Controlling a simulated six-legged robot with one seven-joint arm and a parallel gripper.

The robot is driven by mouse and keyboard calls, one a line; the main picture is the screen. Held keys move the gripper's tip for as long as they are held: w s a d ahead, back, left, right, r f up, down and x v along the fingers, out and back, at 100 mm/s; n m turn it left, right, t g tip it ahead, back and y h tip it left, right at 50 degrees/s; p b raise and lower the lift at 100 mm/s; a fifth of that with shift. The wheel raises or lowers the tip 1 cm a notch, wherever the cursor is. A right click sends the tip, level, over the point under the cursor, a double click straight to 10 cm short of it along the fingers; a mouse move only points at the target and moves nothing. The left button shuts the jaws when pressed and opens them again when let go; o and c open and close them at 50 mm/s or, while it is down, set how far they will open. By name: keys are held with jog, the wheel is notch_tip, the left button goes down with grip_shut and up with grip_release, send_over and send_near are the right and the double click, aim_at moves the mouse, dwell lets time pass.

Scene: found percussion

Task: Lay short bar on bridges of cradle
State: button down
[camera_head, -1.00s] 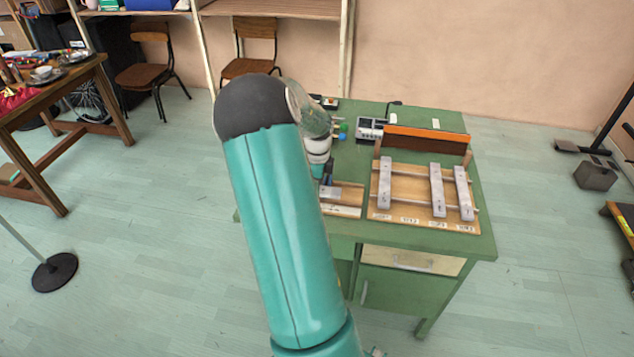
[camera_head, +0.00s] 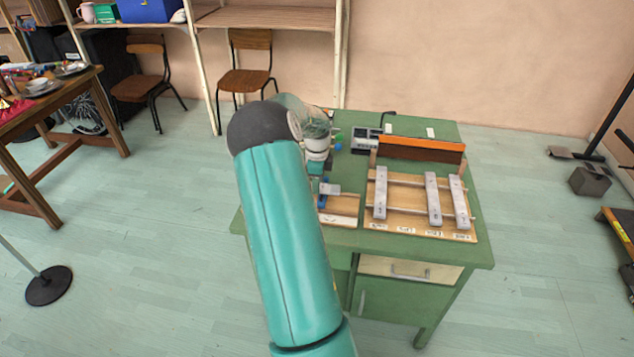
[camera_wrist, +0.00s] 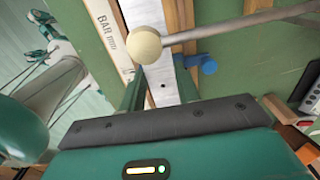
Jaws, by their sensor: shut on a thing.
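My gripper (camera_head: 324,192) is shut on a short silver-grey bar (camera_head: 331,188) at the desk's left part. The bar seems held just above the shallow wooden tray (camera_head: 338,220). In the wrist view the bar (camera_wrist: 165,90) runs lengthwise between my fingers (camera_wrist: 160,78), and a pale round mallet head (camera_wrist: 145,45) hides part of it. The cradle (camera_head: 407,222) is a wooden board with crosswise bridges, right of my gripper. Three grey bars lie across it: one at the left (camera_head: 380,195) and two at the right (camera_head: 433,198) (camera_head: 459,200). A gap is second from left.
A long orange-topped wooden piece (camera_head: 420,149) stands behind the cradle. A grey device (camera_head: 366,140) sits at the back of the green desk (camera_head: 385,248). In the wrist view a mallet stick (camera_wrist: 235,25) crosses above the tray, and a blue knob (camera_wrist: 208,66) is beside the bar.

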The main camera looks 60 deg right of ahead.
jog(key=shift+f, duration=0.25)
dwell(0.3)
jog(key=c, duration=0.9)
grip_release()
jog(key=shift+r, duration=0.15)
notch_tip(320, 180, up, 14)
jog(key=shift+f, duration=0.2)
